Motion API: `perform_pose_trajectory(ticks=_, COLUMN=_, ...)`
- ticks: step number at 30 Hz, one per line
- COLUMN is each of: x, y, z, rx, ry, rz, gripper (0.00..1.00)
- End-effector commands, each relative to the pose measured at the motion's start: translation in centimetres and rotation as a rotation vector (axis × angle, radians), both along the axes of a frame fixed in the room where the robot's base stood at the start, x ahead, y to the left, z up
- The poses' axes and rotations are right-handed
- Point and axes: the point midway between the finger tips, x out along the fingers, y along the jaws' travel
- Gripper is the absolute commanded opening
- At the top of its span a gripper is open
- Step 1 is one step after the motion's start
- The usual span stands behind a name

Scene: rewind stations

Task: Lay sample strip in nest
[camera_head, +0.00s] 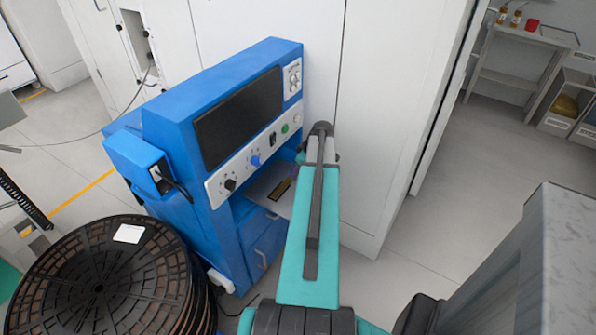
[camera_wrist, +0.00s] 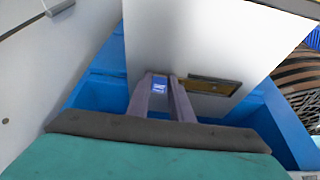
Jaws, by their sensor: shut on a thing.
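My gripper (camera_wrist: 160,80) is shut on a small piece with a blue, white-marked face, which I take for the sample strip (camera_wrist: 159,85). Only its end shows between the fingertips. A dark-edged, brownish rectangular recess, apparently the nest (camera_wrist: 232,87), lies on the white plate just right of the fingers in the wrist view. The strip is beside it, not in it; its height above the plate cannot be told. In the head view the nest (camera_head: 280,188) shows on the shelf of the blue machine, left of my teal arm. My arm hides the fingers and strip there.
The blue machine (camera_head: 185,125) has a dark screen and knobs above the shelf, leaving an overhang over the white plate (camera_wrist: 190,45). Large black reels (camera_head: 110,280) stand at the lower left. White cabinets (camera_head: 390,110) stand close behind and right.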

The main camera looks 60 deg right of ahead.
Motion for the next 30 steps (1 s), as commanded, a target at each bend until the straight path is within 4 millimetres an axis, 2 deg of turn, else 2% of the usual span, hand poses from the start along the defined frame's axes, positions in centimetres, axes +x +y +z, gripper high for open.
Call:
perform_pose_trajectory(ticks=12, x=0.0, y=0.0, z=-0.37, rx=0.0, ry=0.0, rz=0.0, gripper=0.0)
perform_pose_trajectory(ticks=13, x=0.0, y=0.0, z=-0.36, rx=0.0, ry=0.0, rz=0.0, gripper=0.21)
perform_pose_trajectory(ticks=16, x=-0.02, y=-0.02, z=-0.29, rx=0.0, ry=0.0, rz=0.0, gripper=0.38)
perform_pose_trajectory(ticks=30, x=-0.06, y=-0.04, z=0.13, rx=-0.001, ry=0.0, rz=-0.001, gripper=0.38)
